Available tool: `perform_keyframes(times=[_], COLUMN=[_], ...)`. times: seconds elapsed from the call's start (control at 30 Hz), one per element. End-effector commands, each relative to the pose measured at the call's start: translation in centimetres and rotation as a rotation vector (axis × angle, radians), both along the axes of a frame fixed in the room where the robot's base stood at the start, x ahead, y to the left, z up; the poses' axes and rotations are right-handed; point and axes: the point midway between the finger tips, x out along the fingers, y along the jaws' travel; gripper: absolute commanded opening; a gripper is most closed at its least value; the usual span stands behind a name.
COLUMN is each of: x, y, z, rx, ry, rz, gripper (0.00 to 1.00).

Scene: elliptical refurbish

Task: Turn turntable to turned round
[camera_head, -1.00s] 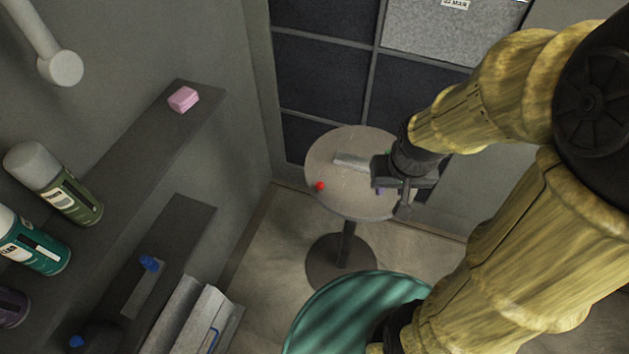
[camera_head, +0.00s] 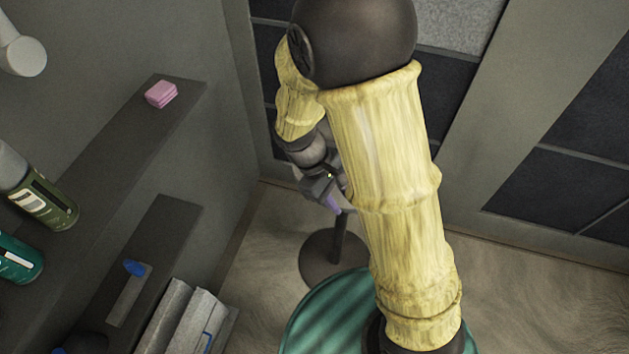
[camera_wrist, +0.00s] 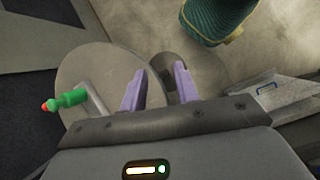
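The turntable is a round, pale top on a dark pedestal. In the head view my arm hides nearly all of the top; the dark pedestal base (camera_head: 326,258) shows below. In the wrist view the top (camera_wrist: 108,68) fills the left middle, with a grey bar (camera_wrist: 97,104) and a green piece (camera_wrist: 70,98) with a red tip (camera_wrist: 47,105) at its left. My gripper (camera_head: 327,190) is at the top's near left side. In the wrist view its purple fingers (camera_wrist: 160,70) are apart and empty, beside or over the top's edge. Contact cannot be told.
A shelf (camera_head: 110,150) on the left holds a pink block (camera_head: 161,94) and spray cans (camera_head: 40,195). Grey boxes (camera_head: 185,318) stand low at left. A teal round object (camera_head: 320,315) stands in front. Walls are close behind; floor (camera_head: 510,290) is clear at right.

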Motion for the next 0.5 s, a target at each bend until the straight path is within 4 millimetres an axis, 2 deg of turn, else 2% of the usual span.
perform_keyframes(times=[0.03,0.1,0.33,0.5], x=[0.2,0.6,1.9,2.4], y=[1.1,2.1,6.7,11.8], z=[-1.6,-2.8,-6.2,-8.0], rx=[-0.067,-0.163,-0.521,-0.823], ry=[0.044,0.093,0.198,0.21], rz=[0.094,0.212,0.582,0.831], gripper=[0.31,0.31,0.31,0.31])
